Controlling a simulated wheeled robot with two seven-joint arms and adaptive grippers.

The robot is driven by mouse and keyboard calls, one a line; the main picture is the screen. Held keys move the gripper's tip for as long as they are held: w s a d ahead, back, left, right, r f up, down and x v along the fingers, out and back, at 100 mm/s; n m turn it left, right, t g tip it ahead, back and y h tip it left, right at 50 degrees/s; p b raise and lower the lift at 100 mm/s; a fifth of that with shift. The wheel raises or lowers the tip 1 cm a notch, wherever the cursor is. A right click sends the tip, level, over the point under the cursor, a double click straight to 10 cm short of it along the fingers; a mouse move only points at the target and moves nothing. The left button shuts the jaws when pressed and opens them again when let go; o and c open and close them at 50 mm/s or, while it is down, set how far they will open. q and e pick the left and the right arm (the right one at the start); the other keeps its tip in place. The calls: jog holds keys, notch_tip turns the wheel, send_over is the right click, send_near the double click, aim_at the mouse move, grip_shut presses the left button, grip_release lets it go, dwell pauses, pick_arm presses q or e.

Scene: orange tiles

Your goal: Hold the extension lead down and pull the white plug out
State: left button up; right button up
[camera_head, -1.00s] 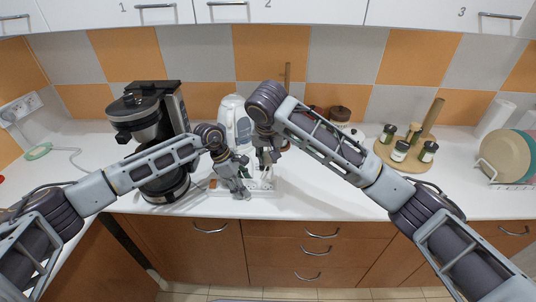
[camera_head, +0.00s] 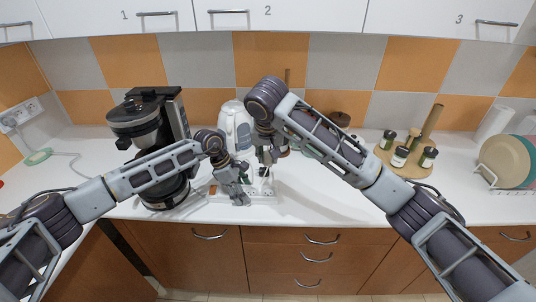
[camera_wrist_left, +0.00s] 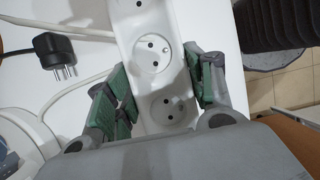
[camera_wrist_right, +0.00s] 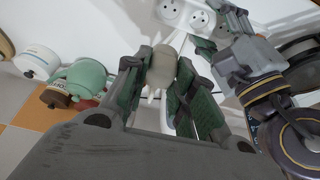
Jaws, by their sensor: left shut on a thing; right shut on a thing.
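The white extension lead (camera_head: 262,190) lies on the counter near its front edge. My left gripper (camera_head: 239,184) is shut across it; in the left wrist view its fingers (camera_wrist_left: 160,88) press both sides of the strip (camera_wrist_left: 150,20), around empty round sockets. My right gripper (camera_head: 265,158) is above the lead's right part. In the right wrist view its fingers (camera_wrist_right: 162,70) are shut on the pale white plug (camera_wrist_right: 161,62), and thin pale parts show below it. The lead's sockets (camera_wrist_right: 170,10) are beyond the plug, which looks clear of them. The head view hardly shows the plug.
A loose black plug (camera_wrist_left: 55,48) with bare pins lies beside the lead. A coffee maker (camera_head: 145,125) stands left, and a white kettle (camera_head: 236,125) stands behind my grippers. A round tray (camera_head: 405,165) with jars is right. The counter front right of the lead is clear.

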jog(key=shift+r, duration=1.2)
pick_arm(q)
jog(key=o, duration=1.3)
jog(key=shift+r, duration=0.15)
jog(key=shift+v, duration=5.9)
jog(key=shift+a, duration=0.1)
jog(key=shift+s, duration=0.15)
pick_arm(e)
jog(key=shift+s, duration=0.15)
